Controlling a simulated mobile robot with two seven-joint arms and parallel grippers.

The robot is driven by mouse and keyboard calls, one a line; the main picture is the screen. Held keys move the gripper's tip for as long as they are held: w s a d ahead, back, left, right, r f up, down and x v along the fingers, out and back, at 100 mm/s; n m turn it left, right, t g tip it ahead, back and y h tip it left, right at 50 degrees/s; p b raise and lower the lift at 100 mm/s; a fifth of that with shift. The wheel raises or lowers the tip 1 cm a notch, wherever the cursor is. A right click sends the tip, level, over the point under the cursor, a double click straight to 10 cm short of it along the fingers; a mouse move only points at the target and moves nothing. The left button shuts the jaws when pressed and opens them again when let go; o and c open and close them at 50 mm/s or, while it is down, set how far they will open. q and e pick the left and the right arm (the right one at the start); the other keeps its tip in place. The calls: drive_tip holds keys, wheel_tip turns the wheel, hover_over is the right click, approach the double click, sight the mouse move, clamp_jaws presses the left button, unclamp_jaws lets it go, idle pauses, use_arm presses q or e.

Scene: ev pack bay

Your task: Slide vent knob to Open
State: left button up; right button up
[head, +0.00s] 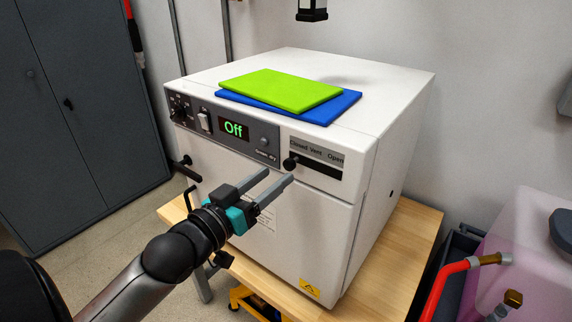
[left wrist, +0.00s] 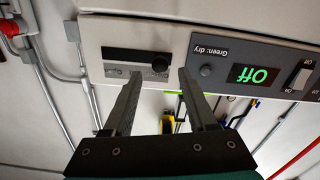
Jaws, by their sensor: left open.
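The vent knob (head: 290,162) is a small black round knob at the left end of a dark slot (head: 318,171) on the front of a white oven (head: 330,215). It sits below the "Closed" end of the label strip (head: 318,152); "Open" is at the right end. My left gripper (head: 279,177) is open and empty, fingers pointing at the panel just below and left of the knob. In the left wrist view, which is upside down, the knob (left wrist: 160,64) shows between the fingertips (left wrist: 160,74). Contact cannot be told. My right gripper is not in view.
The oven's display (head: 234,129) reads "Off". Green (head: 280,90) and blue (head: 330,108) flat pieces lie on its top. It stands on a wooden table (head: 405,240). A grey cabinet (head: 80,100) is at left, a pinkish container (head: 525,240) at right. The space before the oven front holds my left arm.

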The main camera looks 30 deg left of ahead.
sight(287, 166)
use_arm(q)
drive_tip(key=shift+w+d+p, duration=0.2)
drive_tip(key=shift+w+p, duration=0.1)
drive_tip(key=shift+w, duration=2.3)
drive_tip(key=shift+c, duration=0.4)
clamp_jaws()
